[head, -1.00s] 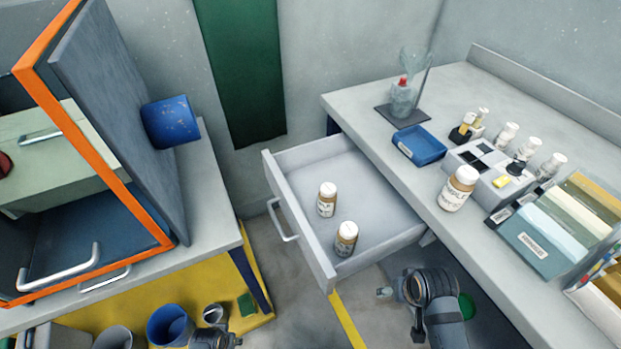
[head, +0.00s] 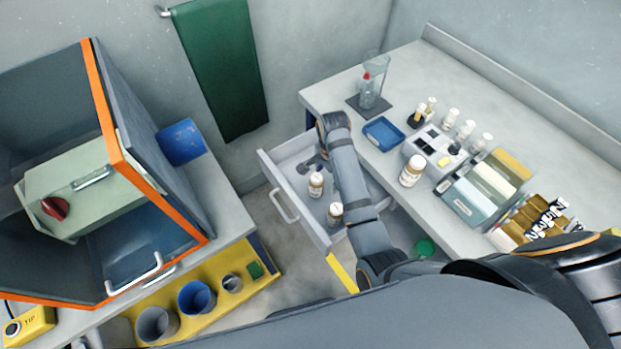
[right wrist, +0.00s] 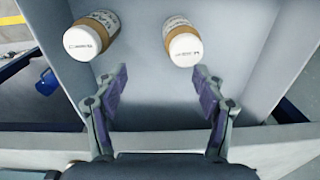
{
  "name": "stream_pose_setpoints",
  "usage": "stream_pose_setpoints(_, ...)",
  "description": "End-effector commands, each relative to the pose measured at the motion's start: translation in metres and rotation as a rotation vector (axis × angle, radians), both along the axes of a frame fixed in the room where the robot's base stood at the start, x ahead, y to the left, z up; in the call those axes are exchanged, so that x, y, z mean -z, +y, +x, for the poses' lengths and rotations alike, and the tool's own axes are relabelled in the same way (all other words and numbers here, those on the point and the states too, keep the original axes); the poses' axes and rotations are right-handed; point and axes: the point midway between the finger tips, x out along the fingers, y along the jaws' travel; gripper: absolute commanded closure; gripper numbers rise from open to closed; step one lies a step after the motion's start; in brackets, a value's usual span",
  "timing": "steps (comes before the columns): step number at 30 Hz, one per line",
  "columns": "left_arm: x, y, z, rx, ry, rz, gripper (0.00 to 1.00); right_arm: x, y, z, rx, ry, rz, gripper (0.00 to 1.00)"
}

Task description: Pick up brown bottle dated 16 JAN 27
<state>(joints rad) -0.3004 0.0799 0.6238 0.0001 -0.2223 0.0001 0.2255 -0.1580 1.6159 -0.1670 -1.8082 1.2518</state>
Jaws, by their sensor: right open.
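Two brown bottles with white caps stand in the open drawer (head: 292,203): one farther back (head: 316,180), one nearer the front (head: 335,210). Both show in the right wrist view, one at upper left (right wrist: 97,33) and one right of centre (right wrist: 182,42). Their caps carry dark print too small to read. A third brown bottle (head: 412,171) stands on the counter. My right gripper (head: 314,166) reaches over the drawer beside the bottles. In the right wrist view it (right wrist: 160,80) is open and empty, its fingers short of both bottles. My left gripper is not in view.
The counter (head: 350,130) holds a blue tray (head: 384,134), a grey rack (head: 432,147) with small bottles near it, and boxes (head: 478,190). The drawer walls stand close around the bottles. An orange-framed cabinet (head: 110,150) is at left.

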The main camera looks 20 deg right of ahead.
Motion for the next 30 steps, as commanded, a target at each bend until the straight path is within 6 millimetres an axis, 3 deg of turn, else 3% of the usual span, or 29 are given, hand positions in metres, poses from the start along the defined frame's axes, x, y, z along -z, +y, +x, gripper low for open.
stream_pose_setpoints(3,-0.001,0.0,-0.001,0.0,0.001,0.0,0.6,-0.01,0.015,0.016,0.104,0.026,0.009,0.3)
stream_pose_setpoints(8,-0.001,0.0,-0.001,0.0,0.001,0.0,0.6,-0.011,0.018,0.018,0.138,0.035,0.008,0.3)
stream_pose_setpoints(18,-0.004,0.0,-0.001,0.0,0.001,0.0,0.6,0.038,0.018,0.018,0.135,0.034,0.008,0.3)
stream_pose_setpoints(25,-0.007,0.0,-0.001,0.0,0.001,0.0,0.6,0.048,0.019,0.018,0.134,0.035,0.008,0.3)
stream_pose_setpoints(30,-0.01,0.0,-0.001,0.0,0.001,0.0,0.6,0.078,0.023,0.019,0.135,0.036,0.007,0.3)
